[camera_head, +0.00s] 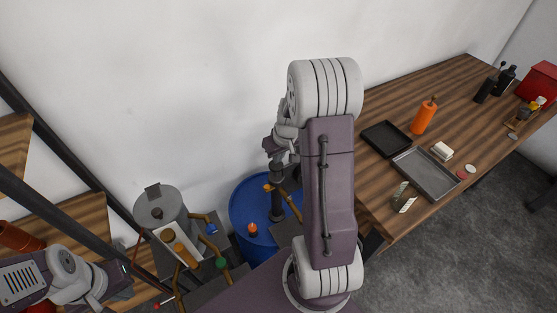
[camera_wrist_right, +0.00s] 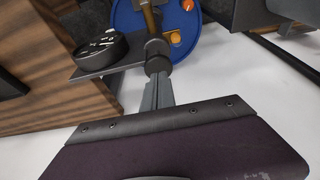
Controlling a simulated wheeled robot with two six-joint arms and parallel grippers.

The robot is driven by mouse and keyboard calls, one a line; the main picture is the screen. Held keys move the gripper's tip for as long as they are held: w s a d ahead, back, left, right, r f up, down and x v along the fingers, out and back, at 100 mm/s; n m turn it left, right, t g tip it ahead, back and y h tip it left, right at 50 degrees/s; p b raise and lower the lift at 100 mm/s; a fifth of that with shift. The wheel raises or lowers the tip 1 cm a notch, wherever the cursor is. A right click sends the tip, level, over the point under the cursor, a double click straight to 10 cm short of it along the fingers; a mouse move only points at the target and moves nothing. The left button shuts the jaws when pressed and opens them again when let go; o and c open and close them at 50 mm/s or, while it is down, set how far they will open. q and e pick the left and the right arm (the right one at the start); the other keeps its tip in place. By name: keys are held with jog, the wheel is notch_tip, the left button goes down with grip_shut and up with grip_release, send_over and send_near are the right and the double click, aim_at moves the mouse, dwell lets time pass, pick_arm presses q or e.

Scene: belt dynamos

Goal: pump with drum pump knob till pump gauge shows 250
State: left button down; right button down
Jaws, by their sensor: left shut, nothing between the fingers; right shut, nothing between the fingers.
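The blue drum (camera_head: 238,212) stands on the floor below the wall, partly hidden by my right arm; it also shows in the wrist view (camera_wrist_right: 192,48). A dark cylindrical knob (camera_wrist_right: 157,56) on a brass rod (camera_wrist_right: 150,18) shows above the drum in the wrist view. My right gripper (camera_wrist_right: 160,84) is shut and empty, its fingertips right at the knob; I cannot tell whether they touch. A round black gauge (camera_wrist_right: 102,48) sits on a grey plate beside the knob; its reading is too small to tell. My left gripper (camera_head: 122,282) is shut and empty at lower left, away from the drum.
A wooden workbench (camera_head: 385,226) on the right holds a black tray (camera_head: 387,139), a grey tray (camera_head: 426,174) and an orange bottle (camera_head: 423,116). A grey tank (camera_head: 160,206) and coloured pipe fittings stand left of the drum. Open floor lies at lower right.

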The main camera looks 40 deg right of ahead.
jog(key=v, duration=0.7)
jog(key=shift+r, duration=0.2)
jog(key=shift+a, duration=0.1)
